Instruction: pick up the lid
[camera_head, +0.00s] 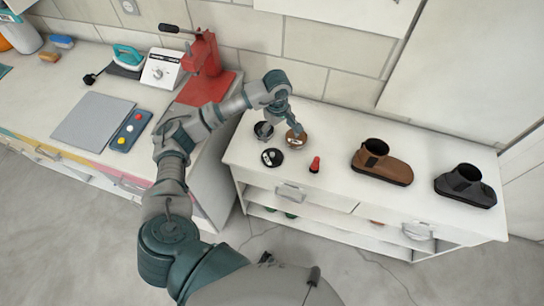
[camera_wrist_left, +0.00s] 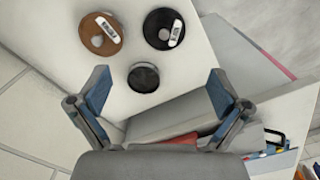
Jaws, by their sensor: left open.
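Three small round items lie on the white cabinet top: a dark, rimmed round piece (camera_head: 263,131), a brown disc (camera_head: 297,141) and a black disc (camera_head: 272,157). I cannot tell for certain which is the lid. The left wrist view shows the dark piece (camera_wrist_left: 144,79) nearest my gripper, with the brown disc (camera_wrist_left: 91,27) and the black disc (camera_wrist_left: 157,19) beyond it. Both discs bear a pale label and a grey spot. My left gripper (camera_head: 281,124) is open and empty above these items; its fingers (camera_wrist_left: 158,78) are spread wide. My right gripper is out of view.
At left, a workbench (camera_head: 50,85) holds a red press (camera_head: 205,55) and a grey mat (camera_head: 92,120). The tiled wall is close behind.

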